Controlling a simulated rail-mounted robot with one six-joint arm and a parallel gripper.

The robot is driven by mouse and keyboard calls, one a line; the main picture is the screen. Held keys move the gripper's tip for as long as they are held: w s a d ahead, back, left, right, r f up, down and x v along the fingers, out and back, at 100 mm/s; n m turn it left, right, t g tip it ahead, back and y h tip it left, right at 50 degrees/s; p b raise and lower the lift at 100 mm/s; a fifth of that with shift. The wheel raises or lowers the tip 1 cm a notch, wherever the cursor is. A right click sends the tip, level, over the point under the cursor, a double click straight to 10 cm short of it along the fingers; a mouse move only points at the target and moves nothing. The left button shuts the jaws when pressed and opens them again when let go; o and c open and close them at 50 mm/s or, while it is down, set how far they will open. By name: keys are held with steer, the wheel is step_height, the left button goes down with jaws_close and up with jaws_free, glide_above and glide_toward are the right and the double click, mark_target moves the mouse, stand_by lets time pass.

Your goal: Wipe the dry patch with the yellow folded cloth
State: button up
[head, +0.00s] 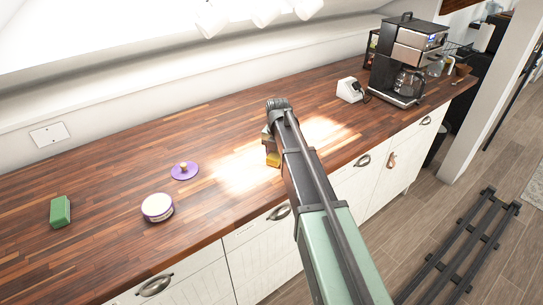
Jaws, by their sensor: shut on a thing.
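The yellow folded cloth (273,160) shows in the head view at the middle of the wooden counter, mostly hidden behind my arm. My gripper (268,145) is just above it, pointing down, and is shut on the cloth. The fingers are largely covered by my arm. I cannot tell whether the cloth touches the counter. I cannot make out the dry patch for sure; bright light lies on the wood on both sides of my arm and may hide it.
On the counter (100,185) stand a green block (60,211), a round white tin with a purple rim (158,207) and a purple lid with a knob (184,170). A small white device (349,90) and a coffee machine (407,60) stand at the right.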

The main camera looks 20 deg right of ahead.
mark_target(270, 155)
steer(key=shift+d+r, duration=0.1)
steer(key=shift+d, duration=0.1)
steer(key=shift+w, duration=0.1)
steer(key=shift+s+a, duration=0.3)
steer(key=shift+a, duration=0.55)
steer(key=shift+s+a, duration=0.3)
steer(key=shift+a, duration=0.5)
steer(key=shift+s+a, duration=0.35)
steer(key=shift+a, duration=0.45)
steer(key=shift+s+a, duration=0.3)
steer(key=shift+a, duration=0.5)
steer(key=shift+s+a, duration=0.3)
steer(key=shift+a, duration=0.6)
steer(key=shift+s+a, duration=0.25)
steer(key=shift+a, duration=0.65)
step_height(270, 155, up, 6)
steer(key=p, duration=0.6)
steer(key=shift+d, duration=0.1)
